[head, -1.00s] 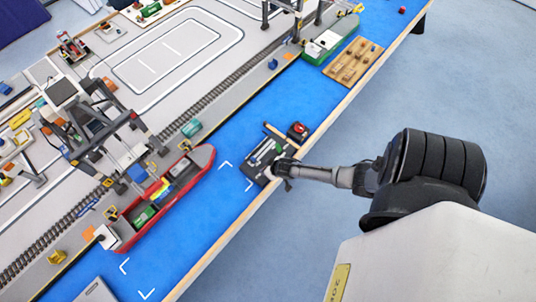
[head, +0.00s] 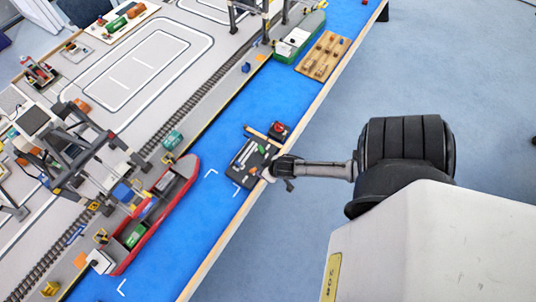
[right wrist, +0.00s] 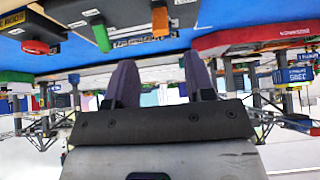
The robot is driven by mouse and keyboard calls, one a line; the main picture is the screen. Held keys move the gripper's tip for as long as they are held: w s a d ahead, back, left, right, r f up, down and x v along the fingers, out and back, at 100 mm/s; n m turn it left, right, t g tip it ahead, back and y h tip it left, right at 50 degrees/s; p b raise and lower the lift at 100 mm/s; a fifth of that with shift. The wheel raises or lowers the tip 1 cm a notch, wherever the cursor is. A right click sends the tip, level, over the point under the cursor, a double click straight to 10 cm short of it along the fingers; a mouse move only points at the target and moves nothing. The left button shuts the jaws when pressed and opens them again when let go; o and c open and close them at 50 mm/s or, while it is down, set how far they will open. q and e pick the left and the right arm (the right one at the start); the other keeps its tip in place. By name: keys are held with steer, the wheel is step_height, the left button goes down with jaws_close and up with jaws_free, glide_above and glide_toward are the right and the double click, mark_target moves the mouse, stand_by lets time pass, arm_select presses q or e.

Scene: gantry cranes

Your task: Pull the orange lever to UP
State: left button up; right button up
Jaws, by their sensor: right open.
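The dark control panel (head: 238,172) lies on the blue surface by the table's near edge. In the right wrist view, which looks upside down, the orange lever (right wrist: 159,21) sticks out from the panel at the top, with a green lever (right wrist: 102,37) to its left. In the head view the levers are too small to tell their positions. My right gripper (right wrist: 160,80) is open and empty, its two fingers apart from the levers. In the head view it is at the panel's right edge, partly covering it. My left gripper is not in view.
A box with a red button (head: 279,129) stands beyond the panel. A red ship (head: 160,205) lies left of it, near a grey gantry crane (head: 75,150). A green ship (head: 300,35) and a wooden board (head: 323,56) are farther back. Blue surface between is clear.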

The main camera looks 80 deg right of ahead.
steer(key=v, duration=0.2)
steer(key=shift+s+a+r, duration=0.1)
steer(key=shift+s+r, duration=0.1)
steer(key=shift+r, duration=0.15)
stand_by(0.9)
stand_by(0.6)
